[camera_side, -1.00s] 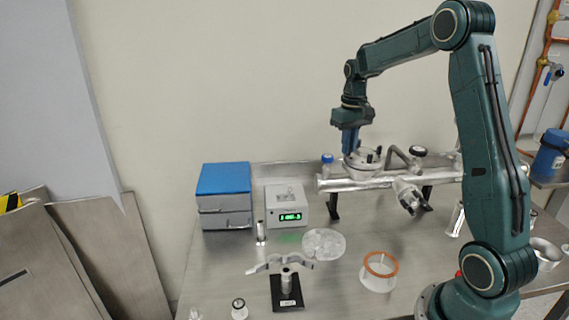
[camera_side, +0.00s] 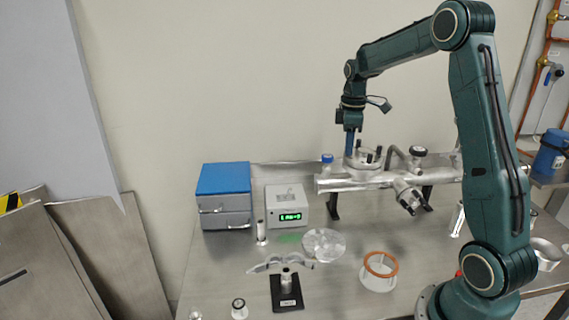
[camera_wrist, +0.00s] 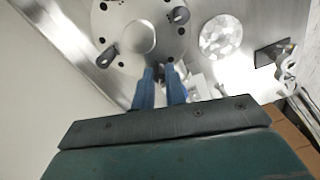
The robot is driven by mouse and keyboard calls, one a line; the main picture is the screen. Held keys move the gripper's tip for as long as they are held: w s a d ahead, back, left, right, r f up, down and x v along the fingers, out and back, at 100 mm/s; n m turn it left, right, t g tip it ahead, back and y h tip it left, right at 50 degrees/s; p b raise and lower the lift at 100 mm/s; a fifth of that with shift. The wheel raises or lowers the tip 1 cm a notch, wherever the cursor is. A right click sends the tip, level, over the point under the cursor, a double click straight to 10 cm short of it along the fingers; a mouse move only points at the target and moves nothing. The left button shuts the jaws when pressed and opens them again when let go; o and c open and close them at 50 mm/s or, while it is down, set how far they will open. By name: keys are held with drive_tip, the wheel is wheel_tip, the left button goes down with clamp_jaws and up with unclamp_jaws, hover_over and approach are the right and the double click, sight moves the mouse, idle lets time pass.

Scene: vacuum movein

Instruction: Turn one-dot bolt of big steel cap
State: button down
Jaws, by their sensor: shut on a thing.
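The big steel cap (camera_wrist: 121,35) is a round metal flange with holes and dark bolts around its rim. In the side view it sits on top of the steel tube assembly (camera_side: 345,181). My gripper (camera_wrist: 160,72) has blue fingers, shut on a dark bolt at the cap's near edge; the fingers mostly hide this bolt. Two other dark bolts show on the cap, one at the left (camera_wrist: 107,57) and one at the upper right (camera_wrist: 180,15). The dot markings are too small to read. In the side view my gripper (camera_side: 350,154) points down at the cap's left side.
A blue-topped drawer box (camera_side: 224,180) and a grey controller with a green display (camera_side: 289,205) stand left of the tube.

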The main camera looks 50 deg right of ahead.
drive_tip(key=n, duration=0.4)
drive_tip(key=shift+f+n, duration=0.15)
drive_tip(key=shift+n, duration=0.15)
idle(0.5)
drive_tip(key=c, duration=1.4)
unclamp_jaws()
drive_tip(key=shift+c, duration=0.2)
wheel_tip(320, 180, up, 14)
